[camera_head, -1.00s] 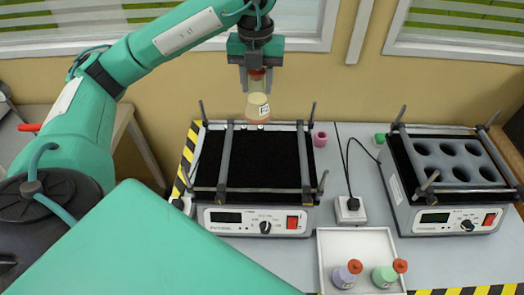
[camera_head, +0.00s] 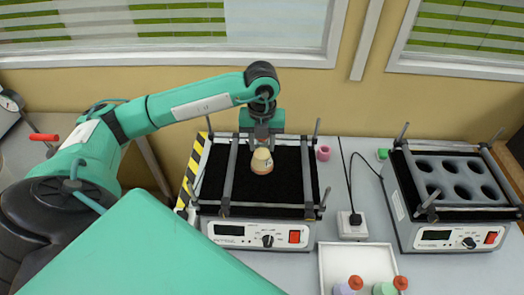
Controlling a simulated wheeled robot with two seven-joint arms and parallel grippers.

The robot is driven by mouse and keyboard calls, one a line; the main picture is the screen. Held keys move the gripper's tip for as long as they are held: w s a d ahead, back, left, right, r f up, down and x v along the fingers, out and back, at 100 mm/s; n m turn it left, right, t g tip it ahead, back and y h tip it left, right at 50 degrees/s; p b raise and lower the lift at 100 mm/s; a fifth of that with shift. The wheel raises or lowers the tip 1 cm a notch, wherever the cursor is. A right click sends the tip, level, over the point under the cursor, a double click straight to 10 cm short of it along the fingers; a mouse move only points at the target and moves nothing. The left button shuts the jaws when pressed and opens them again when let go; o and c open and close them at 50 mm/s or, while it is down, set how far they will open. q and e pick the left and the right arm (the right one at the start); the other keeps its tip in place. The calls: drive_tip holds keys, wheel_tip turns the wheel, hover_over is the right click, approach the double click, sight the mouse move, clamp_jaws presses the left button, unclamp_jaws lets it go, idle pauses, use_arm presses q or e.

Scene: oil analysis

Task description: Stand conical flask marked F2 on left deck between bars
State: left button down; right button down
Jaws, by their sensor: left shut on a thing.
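The conical flask (camera_head: 262,163) has a pale label and an orange-brown lower part; its marking is too small to read now. My left gripper (camera_head: 262,146) points down and is shut on the flask's upper part. The flask is upright, at or just above the black mat of the left deck (camera_head: 285,191), between the two lengthwise bars (camera_head: 230,172) and (camera_head: 306,172). I cannot tell whether its base touches the mat. My right gripper is not in view.
A second shaker (camera_head: 453,181) with round holes stands at the right. A white tray (camera_head: 356,254) with small flasks is at the front. A pink ring (camera_head: 323,153), a green piece (camera_head: 383,154) and a black cable with a socket box (camera_head: 351,224) lie between the shakers.

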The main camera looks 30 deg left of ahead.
sight(262, 153)
use_arm(q)
wheel_tip(262, 153, down, 4)
drive_tip(key=shift+f+p, duration=0.25)
drive_tip(key=shift+p, duration=0.3)
drive_tip(key=shift+f, duration=0.25)
drive_tip(key=shift+f, duration=0.1)
drive_tip(key=c, duration=0.9)
unclamp_jaws()
drive_tip(key=shift+r, duration=0.3)
wheel_tip(262, 153, up, 10)
drive_tip(key=b, duration=0.3)
drive_tip(key=shift+r, duration=0.25)
drive_tip(key=shift+r+b, duration=0.3)
drive_tip(key=shift+r, duration=0.25)
